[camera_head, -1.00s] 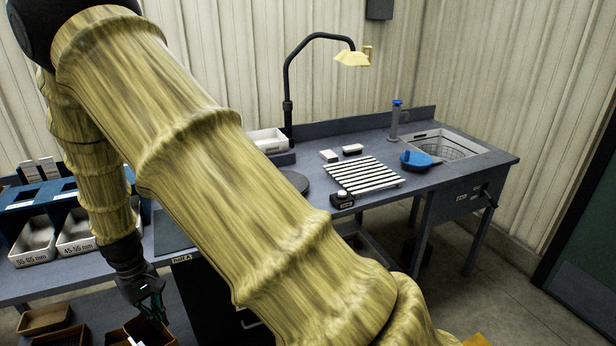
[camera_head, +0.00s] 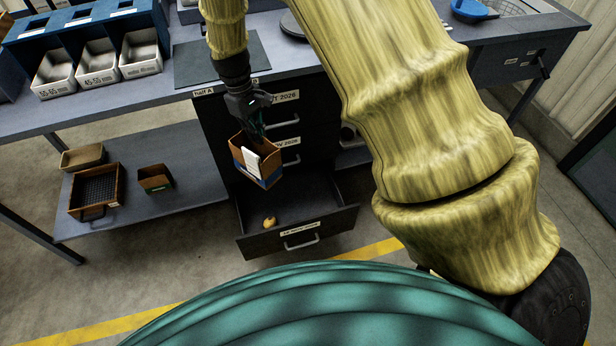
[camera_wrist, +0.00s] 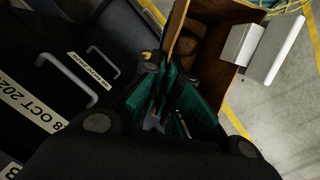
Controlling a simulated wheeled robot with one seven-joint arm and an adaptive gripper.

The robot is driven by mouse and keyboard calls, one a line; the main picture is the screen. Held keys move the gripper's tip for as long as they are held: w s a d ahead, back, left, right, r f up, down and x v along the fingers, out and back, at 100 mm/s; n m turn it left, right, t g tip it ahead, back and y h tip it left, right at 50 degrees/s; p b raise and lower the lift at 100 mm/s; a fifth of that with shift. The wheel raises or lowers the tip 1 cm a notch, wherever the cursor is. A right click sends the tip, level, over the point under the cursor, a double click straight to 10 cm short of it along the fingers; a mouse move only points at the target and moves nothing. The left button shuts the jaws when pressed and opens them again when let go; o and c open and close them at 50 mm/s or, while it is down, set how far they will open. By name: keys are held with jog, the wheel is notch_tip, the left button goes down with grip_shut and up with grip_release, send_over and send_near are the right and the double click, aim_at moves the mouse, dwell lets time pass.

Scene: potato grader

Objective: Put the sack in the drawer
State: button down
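The sack (camera_head: 243,165) is a brown, open-topped, box-shaped bag with a white tag and a blue band. My gripper (camera_head: 256,138) is shut on its upper edge, and the sack hangs slightly tilted in the air. In the wrist view, the sack (camera_wrist: 222,50) is beyond the fingers (camera_wrist: 178,100), with brown lumps inside. The drawer (camera_head: 338,217) is the lowest of a dark cabinet and is pulled out. The sack appears above its back left part. A small yellow-orange item (camera_head: 269,221) lies in the drawer, whose back is partly hidden by the sack.
Two upper drawers with date labels (camera_head: 287,143) are closed, just behind the sack. A low shelf (camera_head: 185,195) on the left holds a dark crate (camera_head: 96,190), a tan tray (camera_head: 83,156) and a small brown box (camera_head: 155,178). Grey bins (camera_head: 98,66) stand on the table.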

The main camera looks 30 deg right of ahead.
jog(key=w+d+f+n+t+b, duration=0.1)
jog(key=d+f+n+b, duration=0.55)
jog(key=f+b, duration=0.55)
jog(key=w+d+f+n+t+h+b, duration=0.1)
jog(key=w+d+f+n+b, duration=0.1)
jog(key=d+f+n+b, duration=0.75)
jog(key=w+d+f+n+t+b, duration=0.1)
jog(key=d+f+n+b, duration=0.25)
jog(key=f+b, duration=1.05)
notch_tip(320, 180, down, 20)
jog(key=a+b, duration=0.1)
jog(key=b, duration=1.4)
jog(key=shift+r+n, duration=0.15)
jog(key=shift+n, duration=0.3)
jog(key=shift+s, duration=0.1)
jog(key=c, duration=1.6)
grip_release()
jog(key=shift+o, duration=0.2)
notch_tip(320, 180, up, 10)
jog(key=p, duration=1.1)
